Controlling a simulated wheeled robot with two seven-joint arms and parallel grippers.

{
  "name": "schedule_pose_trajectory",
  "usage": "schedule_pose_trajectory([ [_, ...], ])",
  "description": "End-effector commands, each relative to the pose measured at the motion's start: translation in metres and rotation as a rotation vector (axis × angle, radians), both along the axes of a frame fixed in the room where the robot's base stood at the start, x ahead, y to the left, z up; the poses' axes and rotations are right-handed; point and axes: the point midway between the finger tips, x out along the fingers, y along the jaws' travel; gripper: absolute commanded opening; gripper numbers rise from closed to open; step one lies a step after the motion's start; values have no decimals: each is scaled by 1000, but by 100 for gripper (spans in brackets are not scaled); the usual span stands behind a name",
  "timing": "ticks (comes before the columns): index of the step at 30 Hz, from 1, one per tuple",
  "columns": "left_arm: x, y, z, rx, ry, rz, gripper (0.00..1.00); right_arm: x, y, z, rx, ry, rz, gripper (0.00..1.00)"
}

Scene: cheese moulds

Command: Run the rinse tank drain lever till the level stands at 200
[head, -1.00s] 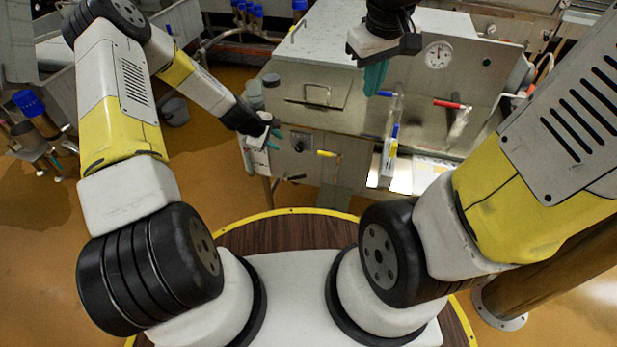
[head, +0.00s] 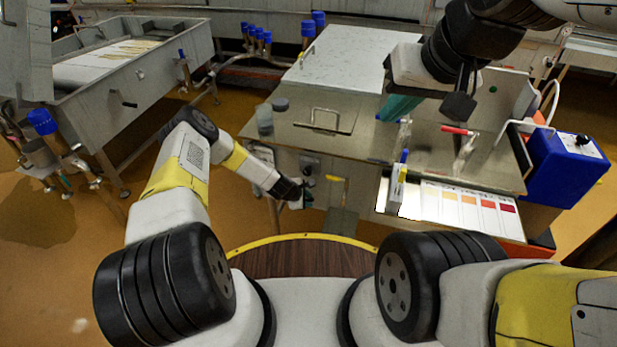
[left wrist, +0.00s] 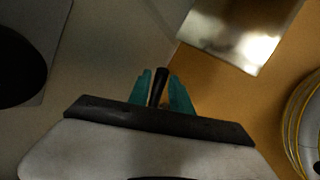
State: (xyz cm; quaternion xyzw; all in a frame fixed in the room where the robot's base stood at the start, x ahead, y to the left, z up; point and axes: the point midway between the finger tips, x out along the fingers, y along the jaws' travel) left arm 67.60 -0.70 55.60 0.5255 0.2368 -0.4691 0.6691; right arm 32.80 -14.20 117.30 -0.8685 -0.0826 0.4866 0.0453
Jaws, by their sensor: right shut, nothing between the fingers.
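My left gripper (head: 303,196) is low at the front left of the steel tank unit (head: 290,136). In the left wrist view its two teal fingers (left wrist: 160,92) stand close on either side of a black lever handle (left wrist: 158,88) and look shut on it. The arm's end hides most of that lever in the head view. My right gripper (head: 398,107) is shut and empty above the unit's top, its teal fingers pointing down-left. I cannot read any level marking in these views.
A red-handled valve (head: 458,130) and a blue-capped upright fitting (head: 399,182) are on the unit. A colour chart (head: 470,203) lies along its front right. A blue box (head: 567,170) stands at right. A long vat (head: 130,85) is at back left.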

Motion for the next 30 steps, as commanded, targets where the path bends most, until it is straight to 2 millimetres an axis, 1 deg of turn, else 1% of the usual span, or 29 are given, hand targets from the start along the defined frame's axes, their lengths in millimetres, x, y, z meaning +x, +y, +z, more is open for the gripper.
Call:
schedule_pose_trajectory([
  [1,2,-3,-5,0,0,-1,25,0,0,0,0,0,0,0],
  [4,5,-5,-10,0,1,-2,25,0,0,0,0,0,0,0],
  [13,7,-6,-12,0,0,-1,25,0,0,0,-1,0,1,0],
  [14,7,-6,-12,0,0,-1,21,0,0,0,-1,0,1,0],
  [15,7,-6,-12,0,0,-1,13,0,0,0,-1,0,1,0],
  [17,7,-6,-12,0,0,-1,2,0,0,0,-1,0,1,0],
  [18,7,-6,-12,0,0,-1,0,0,0,0,-1,0,1,0],
  [30,6,-6,-12,0,1,-2,0,0,0,0,-1,0,1,0],
])
